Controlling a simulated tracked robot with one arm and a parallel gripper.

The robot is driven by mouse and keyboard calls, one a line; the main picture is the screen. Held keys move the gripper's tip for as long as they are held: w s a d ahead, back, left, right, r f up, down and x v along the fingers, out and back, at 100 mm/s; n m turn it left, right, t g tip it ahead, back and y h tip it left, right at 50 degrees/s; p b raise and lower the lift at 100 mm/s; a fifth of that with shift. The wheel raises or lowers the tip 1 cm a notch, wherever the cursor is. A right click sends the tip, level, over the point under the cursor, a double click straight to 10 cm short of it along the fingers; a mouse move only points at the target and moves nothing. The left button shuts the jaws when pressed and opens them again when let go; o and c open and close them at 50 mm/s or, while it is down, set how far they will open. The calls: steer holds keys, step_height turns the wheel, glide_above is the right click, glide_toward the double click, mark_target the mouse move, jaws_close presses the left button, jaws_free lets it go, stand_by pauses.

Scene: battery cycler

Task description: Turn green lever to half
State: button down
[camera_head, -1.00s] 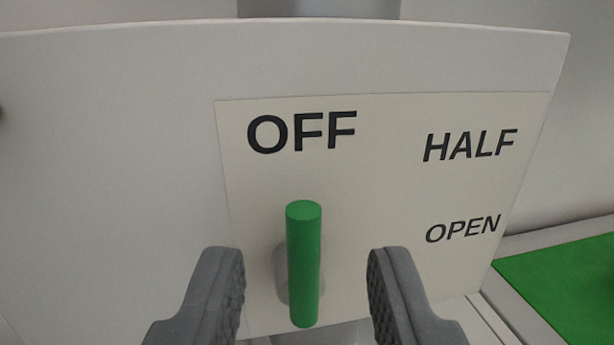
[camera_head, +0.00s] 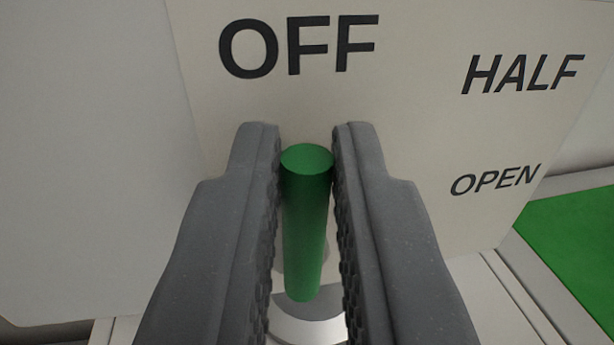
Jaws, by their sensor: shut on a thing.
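The green lever (camera_head: 306,215) is a round green bar standing upright in the middle of the view, its top end under the word OFF. My gripper (camera_head: 307,150) is shut on the lever, with one grey ribbed finger on each side of it near its top. The cream label plate (camera_head: 420,130) behind it carries OFF (camera_head: 300,45) above the lever, HALF (camera_head: 522,74) at the upper right and OPEN (camera_head: 495,180) below HALF. The lever's pivot is mostly hidden behind the lever and fingers.
A white housing (camera_head: 90,150) bears the label plate and fills the left side. A round metal part (camera_head: 305,325) shows below the lever. A flat green surface (camera_head: 575,245) lies at the right edge, beside pale ledges.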

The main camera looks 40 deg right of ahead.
steer(key=shift+s+d+f+m+g+y+b, duration=0.1)
steer(key=shift+s+d+f+m+y+b, duration=0.45)
steer(key=shift+m, duration=0.8)
steer(key=shift+s+d+m+g+y+b, duration=0.1)
steer(key=shift+d+m+b, duration=0.25)
steer(key=shift+m+b, duration=0.8)
steer(key=shift+s+d+f+m+g+y+b, duration=0.1)
steer(key=shift+s+d+f+m+y+b, duration=0.3)
steer(key=shift+m, duration=1.2)
steer(key=shift+w+r, duration=0.1)
steer(key=shift+r, duration=0.1)
steer(key=c, duration=1.5)
jaws_free()
steer(key=shift+r, duration=0.1)
steer(key=shift+o, duration=0.2)
steer(key=v, duration=1.3)
steer(key=shift+s+a+p, duration=0.25)
steer(key=shift+a+p, duration=0.05)
steer(key=shift+p, duration=0.1)
